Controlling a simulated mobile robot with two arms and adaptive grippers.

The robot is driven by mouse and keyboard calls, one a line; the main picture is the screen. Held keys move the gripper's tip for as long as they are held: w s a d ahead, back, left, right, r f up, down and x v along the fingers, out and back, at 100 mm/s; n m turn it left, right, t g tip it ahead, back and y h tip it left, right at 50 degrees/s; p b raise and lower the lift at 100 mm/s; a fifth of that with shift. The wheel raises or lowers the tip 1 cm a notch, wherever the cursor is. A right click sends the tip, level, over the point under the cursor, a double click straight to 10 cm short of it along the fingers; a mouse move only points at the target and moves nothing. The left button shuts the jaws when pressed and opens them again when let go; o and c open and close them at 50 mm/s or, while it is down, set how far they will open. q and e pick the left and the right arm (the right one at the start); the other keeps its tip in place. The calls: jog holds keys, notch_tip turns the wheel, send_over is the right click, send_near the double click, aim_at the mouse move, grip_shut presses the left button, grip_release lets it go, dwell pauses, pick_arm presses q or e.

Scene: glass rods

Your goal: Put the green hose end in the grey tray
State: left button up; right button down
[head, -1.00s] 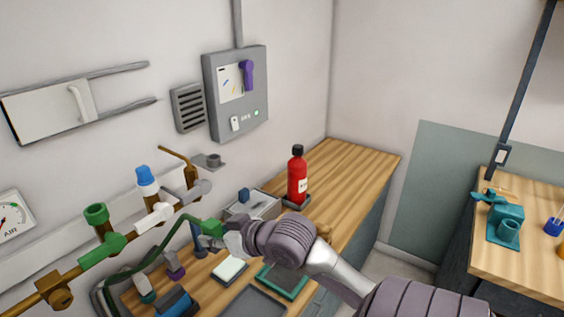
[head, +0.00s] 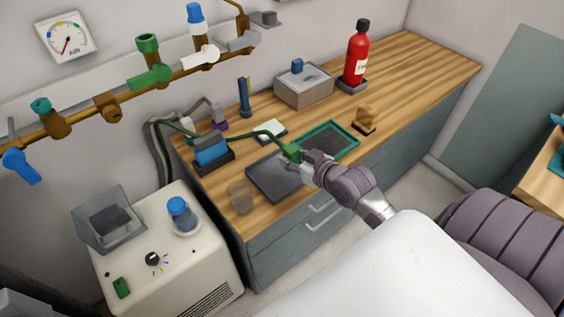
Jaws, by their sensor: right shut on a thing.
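The green hose end (head: 290,152) is a small green block on a dark green hose (head: 222,136). The hose runs left over the counter towards the wall. My right gripper (head: 298,157) is shut on the hose end. It holds it over the back right part of the dark grey tray (head: 266,185), which lies flat near the counter's front edge. I cannot tell how high the hose end is above the tray. The hand hides the tray's right end. My left gripper is not in view.
A green-rimmed tray (head: 352,153) lies just right of the grey one. A glass beaker (head: 241,196), a blue block in a dark holder (head: 211,152) and a white pad (head: 271,129) are close by. A grey box (head: 304,88) and red bottle (head: 356,58) stand behind.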

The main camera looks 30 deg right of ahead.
jog(key=x, duration=0.5)
jog(key=shift+a+f, duration=0.25)
jog(key=shift+f, duration=2)
jog(key=shift+f, duration=0.15)
jog(key=c, duration=0.8)
grip_release()
